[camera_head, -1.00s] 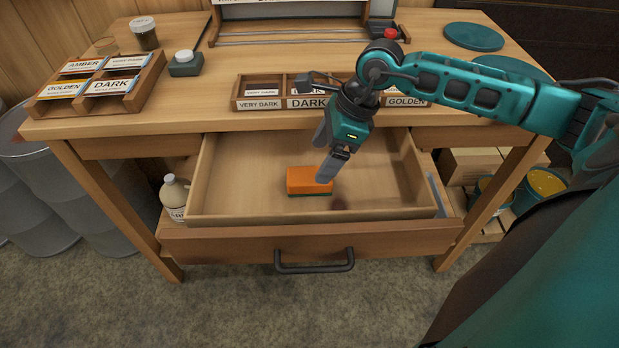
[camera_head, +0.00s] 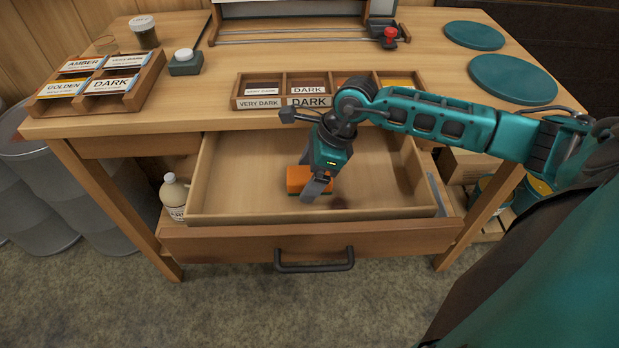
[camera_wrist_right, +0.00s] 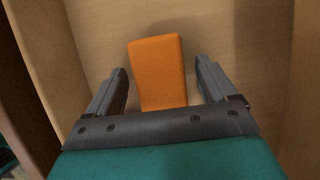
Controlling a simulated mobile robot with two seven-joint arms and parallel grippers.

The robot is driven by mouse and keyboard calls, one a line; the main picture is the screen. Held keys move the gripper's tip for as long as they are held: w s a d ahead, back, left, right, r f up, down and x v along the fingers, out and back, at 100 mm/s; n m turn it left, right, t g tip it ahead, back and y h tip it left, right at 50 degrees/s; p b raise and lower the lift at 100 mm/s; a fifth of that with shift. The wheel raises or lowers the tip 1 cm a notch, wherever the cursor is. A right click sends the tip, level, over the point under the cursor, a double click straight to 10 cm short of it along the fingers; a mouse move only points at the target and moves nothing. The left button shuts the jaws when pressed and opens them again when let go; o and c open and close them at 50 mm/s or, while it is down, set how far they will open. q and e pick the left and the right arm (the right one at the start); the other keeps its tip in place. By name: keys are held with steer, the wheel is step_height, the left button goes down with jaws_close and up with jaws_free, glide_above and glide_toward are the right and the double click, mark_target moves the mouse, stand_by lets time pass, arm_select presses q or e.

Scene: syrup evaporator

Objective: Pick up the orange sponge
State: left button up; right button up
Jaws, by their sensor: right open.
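The orange sponge (camera_head: 296,177) lies on the floor of the open drawer (camera_head: 240,190), partly hidden behind my right gripper in the head view. My right gripper (camera_head: 309,192) reaches down into the drawer over the sponge. In the right wrist view the sponge (camera_wrist_right: 158,72) shows between the two open fingers of the right gripper (camera_wrist_right: 160,90), with gaps on both sides. The fingers do not touch it in that view. My left gripper is not in view.
The drawer's front with its dark handle (camera_head: 314,262) and its side walls surround the sponge. On the table above stand a label box (camera_head: 285,103), a slotted label tray (camera_head: 140,98) and two teal discs (camera_head: 512,79). The rest of the drawer is empty.

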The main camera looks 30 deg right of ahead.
steer(key=shift+f+b, duration=0.2)
steer(key=shift+b, duration=0.1)
steer(key=shift+c, duration=0.4)
steer(key=c, duration=1)
steer(key=shift+r+p, duration=0.45)
steer(key=shift+p, duration=0.05)
step_height(320, 180, up, 20)
steer(key=shift+f+p, duration=0.15)
steer(key=shift+p, duration=0.35)
